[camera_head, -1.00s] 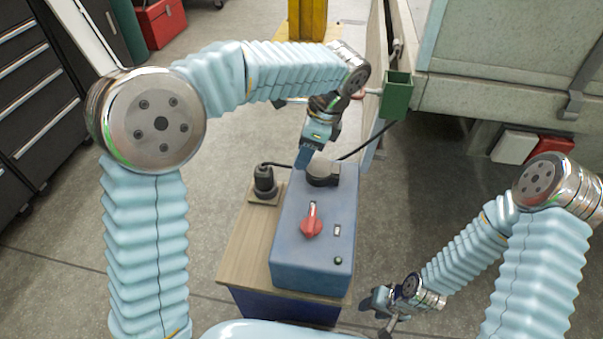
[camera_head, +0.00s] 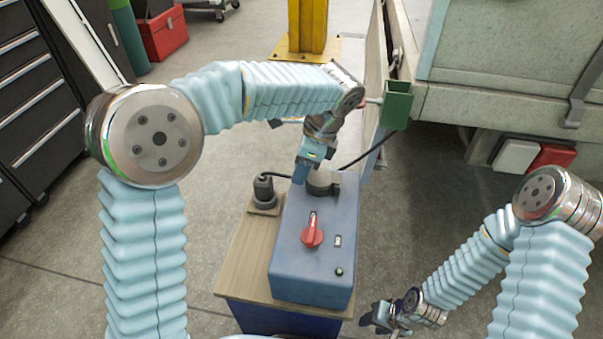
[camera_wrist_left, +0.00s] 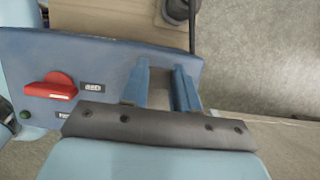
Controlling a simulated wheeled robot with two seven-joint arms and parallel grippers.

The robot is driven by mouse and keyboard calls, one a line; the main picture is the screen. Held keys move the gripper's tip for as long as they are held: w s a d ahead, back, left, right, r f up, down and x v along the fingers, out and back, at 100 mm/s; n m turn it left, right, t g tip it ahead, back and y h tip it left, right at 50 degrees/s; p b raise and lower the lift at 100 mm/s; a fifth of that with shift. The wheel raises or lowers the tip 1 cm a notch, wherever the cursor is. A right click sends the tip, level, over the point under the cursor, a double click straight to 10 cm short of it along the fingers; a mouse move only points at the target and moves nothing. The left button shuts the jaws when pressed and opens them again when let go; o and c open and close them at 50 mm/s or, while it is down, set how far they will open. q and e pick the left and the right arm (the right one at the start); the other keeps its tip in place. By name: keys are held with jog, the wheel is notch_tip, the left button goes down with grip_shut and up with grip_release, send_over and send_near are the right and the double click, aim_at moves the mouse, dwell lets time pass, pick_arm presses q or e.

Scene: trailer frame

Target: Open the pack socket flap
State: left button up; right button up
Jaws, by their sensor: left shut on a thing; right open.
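The pack is a blue-grey box (camera_head: 315,248) with a red knob (camera_head: 312,232) on top; its knob also shows in the left wrist view (camera_wrist_left: 50,88). At its far end is a round grey socket flap (camera_head: 322,183), partly behind my left gripper (camera_head: 300,175). My left gripper's fingers are at the flap's left side, shut on it. My right gripper (camera_head: 380,318) is open and empty, low to the right of the pack.
The pack stands on a wooden-topped stand (camera_head: 238,265). A black plug on a holder (camera_head: 264,192) stands left of it, with a black cable running behind. A green bracket (camera_head: 397,103) and the trailer (camera_head: 500,60) are at the right.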

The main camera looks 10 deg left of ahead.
pick_arm(q)
jog(key=shift+r, duration=0.1)
jog(key=shift+p+v, duration=1.35)
jog(key=shift+p, duration=0.1)
jog(key=shift+a, duration=0.2)
jog(key=shift+d+r+p, duration=0.15)
jog(key=shift+r+p, duration=0.4)
jog(key=shift+d+r+p, duration=0.35)
jog(key=shift+r+p, duration=0.25)
jog(key=shift+p, duration=0.15)
jog(key=shift+d+r, duration=0.1)
